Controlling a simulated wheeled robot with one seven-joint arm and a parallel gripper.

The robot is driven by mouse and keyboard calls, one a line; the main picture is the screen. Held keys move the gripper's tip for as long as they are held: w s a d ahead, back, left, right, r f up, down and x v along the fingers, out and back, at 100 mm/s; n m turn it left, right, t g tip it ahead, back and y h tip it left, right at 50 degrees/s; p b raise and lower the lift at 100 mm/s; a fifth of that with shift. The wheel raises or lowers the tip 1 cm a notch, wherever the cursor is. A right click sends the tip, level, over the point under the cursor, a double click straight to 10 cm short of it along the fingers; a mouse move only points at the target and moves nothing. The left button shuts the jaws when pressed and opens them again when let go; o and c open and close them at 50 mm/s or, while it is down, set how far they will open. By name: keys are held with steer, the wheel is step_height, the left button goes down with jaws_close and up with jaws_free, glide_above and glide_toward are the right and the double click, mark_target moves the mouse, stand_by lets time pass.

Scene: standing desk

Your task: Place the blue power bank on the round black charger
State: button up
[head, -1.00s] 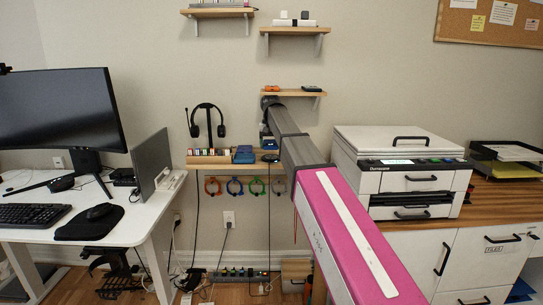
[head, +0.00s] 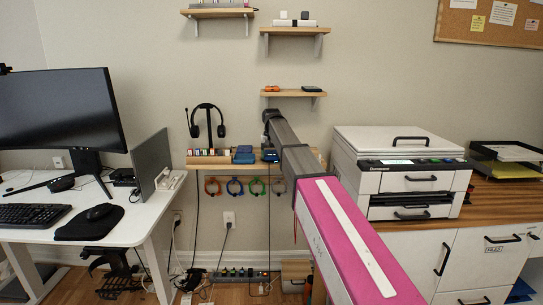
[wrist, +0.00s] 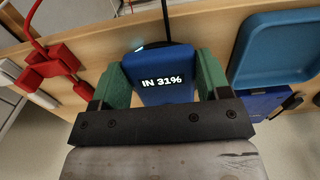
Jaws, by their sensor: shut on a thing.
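The blue power bank (wrist: 165,87) sits between the green fingers of my gripper (wrist: 162,82) in the wrist view. Its display reads "IN 31%". A pale blue glow shows at its far left edge. In the head view, my gripper (head: 269,151) is low at the small wooden shelf, with a bit of the blue power bank (head: 270,156) showing. A black cable (wrist: 160,12) runs away behind the power bank. My gripper is shut on the power bank.
A blue tray (head: 243,155) lies left of my gripper on the wooden shelf (head: 222,166), and it shows at right in the wrist view (wrist: 288,52). A headset on a stand (head: 208,122) stands farther left. The printer (head: 397,172) is to the right.

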steer(key=o, duration=1.1)
step_height(320, 180, up, 12)
steer(key=shift+r, duration=0.1)
